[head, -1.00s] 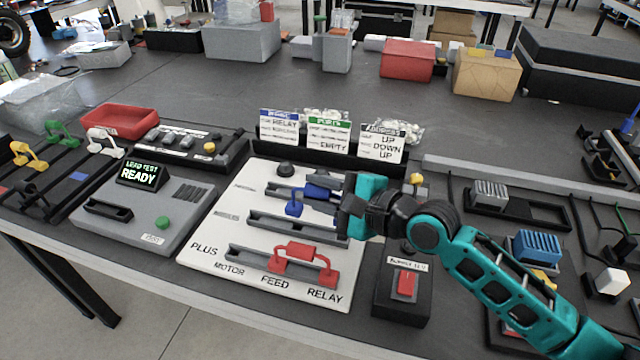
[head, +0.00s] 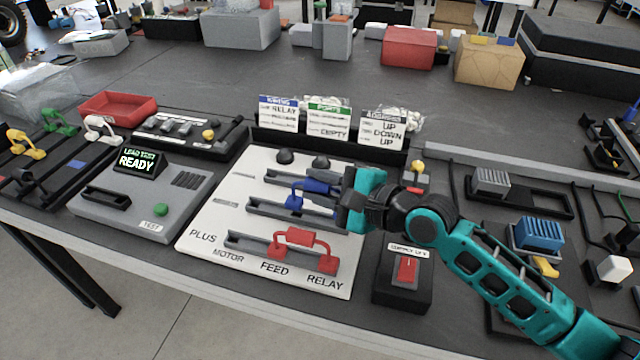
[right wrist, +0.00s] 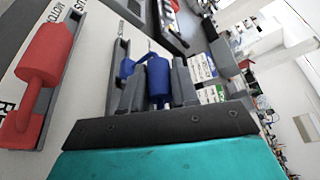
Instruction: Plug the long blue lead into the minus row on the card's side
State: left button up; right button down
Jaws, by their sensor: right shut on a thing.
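The blue lead (head: 318,186) is held by my right gripper (head: 345,204), whose fingers are shut on it. Its left plug hangs at the middle channel (head: 262,203) of the white board (head: 222,207); I cannot tell whether it is seated. Its right end is hidden by the gripper in the head view. In the right wrist view the blue lead (right wrist: 157,78) stands between the grey fingers. The nearest channel, marked PLUS, holds a red lead (head: 300,238) from FEED to RELAY. The middle row's label is too small to read. My left gripper is not in view.
Three cards stand behind the board: a blue-topped one (head: 278,113) reading RELAY, a green-topped one (head: 328,120) reading EMPTY, and one (head: 382,129) reading UP, DOWN, UP. A red switch box (head: 404,278) is right of the board. A grey tester (head: 140,205) reading READY is left.

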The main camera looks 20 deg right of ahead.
jog(key=shift+p, duration=0.45)
dwell(0.5)
jog(key=shift+p, duration=0.6)
dwell(0.5)
jog(key=shift+f+b, duration=0.8)
jog(key=shift+f, duration=0.2)
jog(key=shift+f, duration=0.4)
jog(key=shift+f+b, duration=0.1)
jog(key=shift+b, duration=0.2)
jog(key=c, duration=0.8)
grip_release()
